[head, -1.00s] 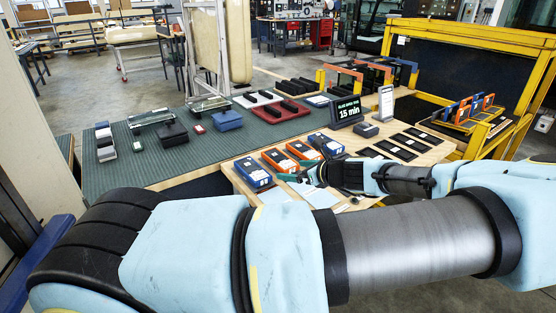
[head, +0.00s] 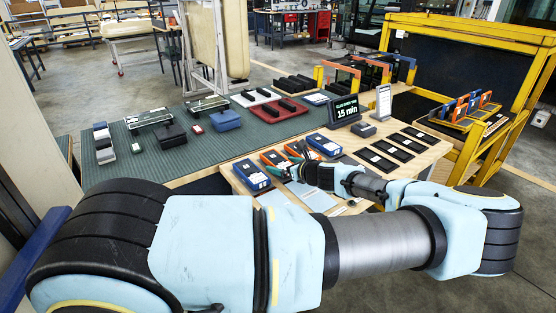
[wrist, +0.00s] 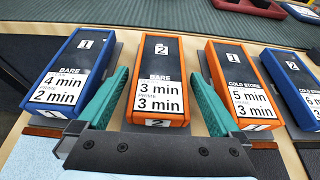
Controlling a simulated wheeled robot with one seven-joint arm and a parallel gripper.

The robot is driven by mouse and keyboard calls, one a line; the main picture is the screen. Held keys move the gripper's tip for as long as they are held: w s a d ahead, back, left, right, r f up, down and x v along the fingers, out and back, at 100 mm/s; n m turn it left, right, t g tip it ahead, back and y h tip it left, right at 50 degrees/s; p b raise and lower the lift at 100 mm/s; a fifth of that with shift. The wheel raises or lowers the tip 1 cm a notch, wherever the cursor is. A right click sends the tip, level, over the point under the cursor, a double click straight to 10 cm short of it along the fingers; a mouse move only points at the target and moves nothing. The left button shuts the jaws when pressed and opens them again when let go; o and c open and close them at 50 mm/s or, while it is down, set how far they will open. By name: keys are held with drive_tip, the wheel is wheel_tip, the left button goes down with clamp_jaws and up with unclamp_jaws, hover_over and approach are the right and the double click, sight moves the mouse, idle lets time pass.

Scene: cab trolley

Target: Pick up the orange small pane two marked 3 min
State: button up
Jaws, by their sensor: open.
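An orange box (wrist: 160,72) with a black top stands centred in the wrist view. It bears a 2 and a white label reading "BARE 3 min, PRIME 3 min". My gripper (wrist: 158,76) is open, its two green fingers pointing along the box's left and right sides, with nothing held. I cannot tell whether they touch it. In the head view my gripper (head: 296,160) is at the row of boxes, partly covering the orange box (head: 273,158).
A blue box (wrist: 68,72) marked 1 stands close on the left. An orange box (wrist: 235,85) marked "5 min, 3 min" stands close on the right, with another blue box (wrist: 295,85) beyond. A sign (head: 346,110) reads 15 min. Dark plates (head: 400,145) lie to the right.

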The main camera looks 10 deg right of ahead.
drive_tip(key=shift+w+a+f, duration=0.15)
drive_tip(key=shift+w, duration=0.05)
drive_tip(key=shift+c, duration=0.4)
drive_tip(key=c, duration=1.4)
